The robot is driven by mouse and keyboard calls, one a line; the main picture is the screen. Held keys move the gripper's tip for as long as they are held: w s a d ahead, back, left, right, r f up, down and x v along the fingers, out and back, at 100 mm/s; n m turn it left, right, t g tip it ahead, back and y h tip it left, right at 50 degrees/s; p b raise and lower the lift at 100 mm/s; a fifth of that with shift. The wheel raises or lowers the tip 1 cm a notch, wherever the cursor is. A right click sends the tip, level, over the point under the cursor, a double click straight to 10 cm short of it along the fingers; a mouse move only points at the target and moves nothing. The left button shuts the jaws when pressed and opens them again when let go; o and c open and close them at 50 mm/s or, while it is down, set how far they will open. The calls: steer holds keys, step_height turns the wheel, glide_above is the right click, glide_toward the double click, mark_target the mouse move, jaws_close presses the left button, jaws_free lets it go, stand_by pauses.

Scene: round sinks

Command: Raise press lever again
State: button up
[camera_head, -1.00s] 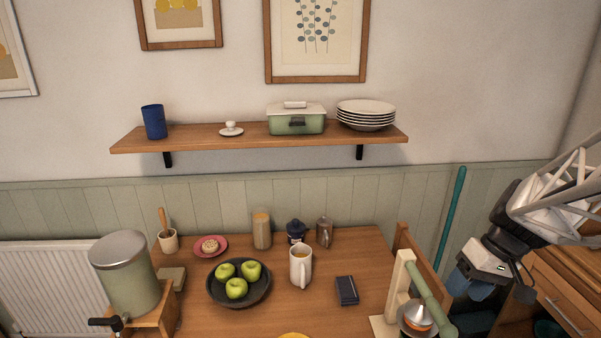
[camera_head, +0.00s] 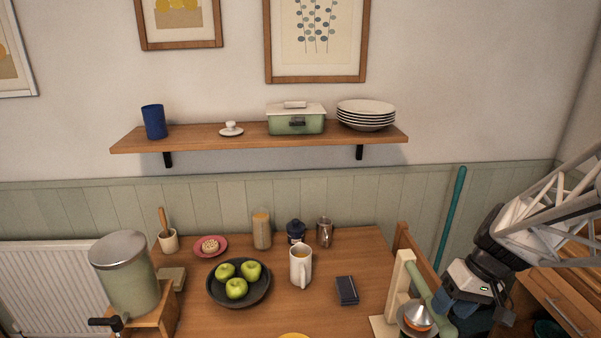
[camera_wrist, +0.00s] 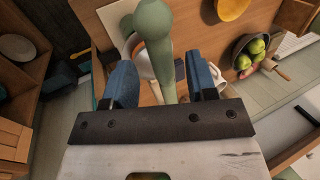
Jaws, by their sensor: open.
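The press stands at the lower right of the table in the head view, with a cream upright post (camera_head: 401,284). Its green lever (camera_head: 428,296) slopes from the post top toward the near side, over a metal cup with an orange piece (camera_head: 417,318). My gripper (camera_head: 452,306), with blue fingers, is open just right of the lever. In the wrist view the green lever (camera_wrist: 157,45) runs between the two spread fingers of my gripper (camera_wrist: 163,82), with a gap on each side. Whether a finger touches it cannot be told.
A dark box (camera_head: 346,290), a white mug (camera_head: 300,266) and a black bowl of green apples (camera_head: 238,284) stand left of the press. A wooden chair back (camera_head: 408,240) and a teal pole (camera_head: 452,215) are behind it. Wooden drawers (camera_head: 560,300) are at right.

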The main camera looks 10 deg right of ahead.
steer(key=shift+x, duration=1.4)
steer(key=shift+c, duration=0.3)
jaws_close()
